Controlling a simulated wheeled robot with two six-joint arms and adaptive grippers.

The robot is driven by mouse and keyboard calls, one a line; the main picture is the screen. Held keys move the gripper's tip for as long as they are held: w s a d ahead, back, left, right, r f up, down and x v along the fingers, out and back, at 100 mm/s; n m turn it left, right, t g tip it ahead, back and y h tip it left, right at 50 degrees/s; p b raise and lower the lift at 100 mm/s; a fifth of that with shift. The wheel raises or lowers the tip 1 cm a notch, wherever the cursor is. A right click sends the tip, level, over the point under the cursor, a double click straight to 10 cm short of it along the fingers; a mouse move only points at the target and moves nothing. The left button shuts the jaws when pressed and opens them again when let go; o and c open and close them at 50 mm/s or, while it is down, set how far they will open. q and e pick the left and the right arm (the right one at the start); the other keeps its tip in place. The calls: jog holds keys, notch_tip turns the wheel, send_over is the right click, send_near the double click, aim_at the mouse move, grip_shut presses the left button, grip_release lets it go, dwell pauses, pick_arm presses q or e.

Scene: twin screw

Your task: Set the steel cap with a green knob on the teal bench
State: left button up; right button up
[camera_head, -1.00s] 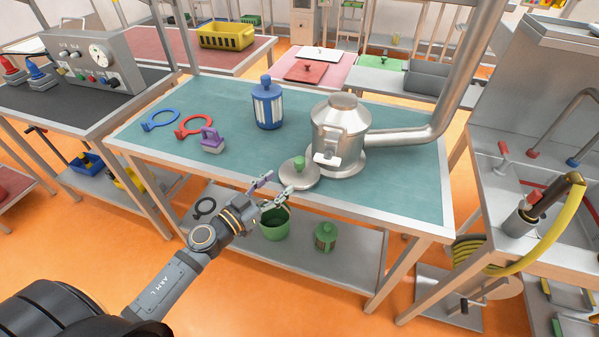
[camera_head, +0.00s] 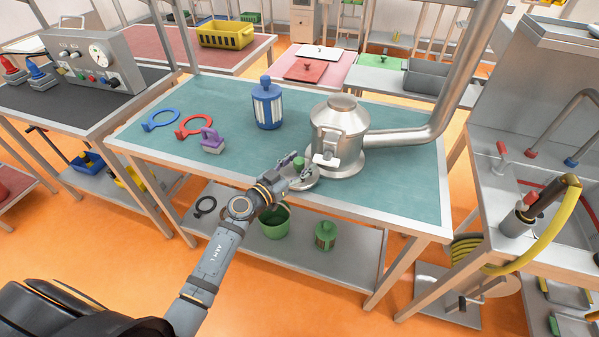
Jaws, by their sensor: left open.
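The steel cap (camera_head: 311,183) with its green knob (camera_head: 299,164) lies on the teal bench (camera_head: 390,190), close to the bench's front edge and just left of the steel vessel (camera_head: 341,135). My left gripper (camera_head: 296,167) is open at the cap, with its fingers around or beside the green knob; I cannot tell whether they touch it. The gripper and wrist hide part of the cap's near left side. My right gripper is out of the picture.
A green bucket (camera_head: 274,223) and green canister (camera_head: 325,236) are on the lower shelf. The bench's right front is clear.

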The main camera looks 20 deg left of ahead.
pick_arm(q)
jog(key=shift+s+r, duration=0.1)
jog(key=shift+c, duration=1.1)
grip_shut()
